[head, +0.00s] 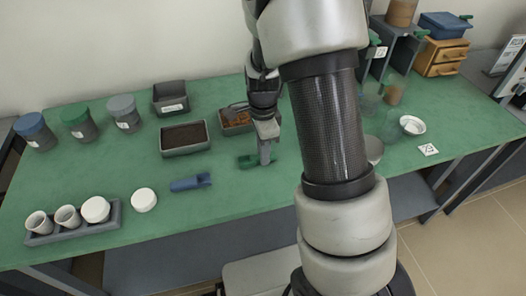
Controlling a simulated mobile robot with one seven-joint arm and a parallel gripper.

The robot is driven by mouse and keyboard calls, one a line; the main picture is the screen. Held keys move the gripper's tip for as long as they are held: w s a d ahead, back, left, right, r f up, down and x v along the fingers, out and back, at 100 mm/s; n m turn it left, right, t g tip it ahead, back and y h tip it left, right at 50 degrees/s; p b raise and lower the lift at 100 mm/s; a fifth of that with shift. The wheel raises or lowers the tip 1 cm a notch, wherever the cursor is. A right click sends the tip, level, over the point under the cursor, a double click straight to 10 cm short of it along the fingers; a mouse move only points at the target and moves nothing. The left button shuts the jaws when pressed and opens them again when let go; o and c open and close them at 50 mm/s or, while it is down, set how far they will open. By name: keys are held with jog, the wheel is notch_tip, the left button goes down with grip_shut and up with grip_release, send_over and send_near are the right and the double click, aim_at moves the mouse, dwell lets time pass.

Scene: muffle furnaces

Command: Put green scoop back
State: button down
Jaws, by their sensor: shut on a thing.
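The green scoop (248,161) is low over the green bench top, near the middle of the head view. My gripper (265,158) points down and is shut on the green scoop at its right end. The fingers cover part of that end. I cannot tell whether the scoop touches the bench top. A blue scoop (190,183) lies on the bench to its left.
Behind stand a tray of dark grains (185,151), a tray of orange-brown material (236,128) and an empty grey bin (170,88). Lidded jars (78,122) stand at left. A crucible rack (108,221) is front left. Glassware and a wooden drawer box (441,57) are right.

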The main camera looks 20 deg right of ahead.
jog(key=shift+f, duration=0.15)
jog(key=c, duration=1.5)
grip_release()
jog(key=shift+c, duration=0.2)
notch_tip(320, 180, up, 13)
jog(key=p, duration=0.3)
jog(key=s+a+r+n+t, duration=0.1)
jog(key=s+r+n+t, duration=0.4)
jog(key=s+r+n, duration=1)
jog(key=shift+s+a+r+n+t, duration=0.25)
jog(key=shift+s+a+n+t, duration=0.05)
jog(key=shift+s+n, duration=1.3)
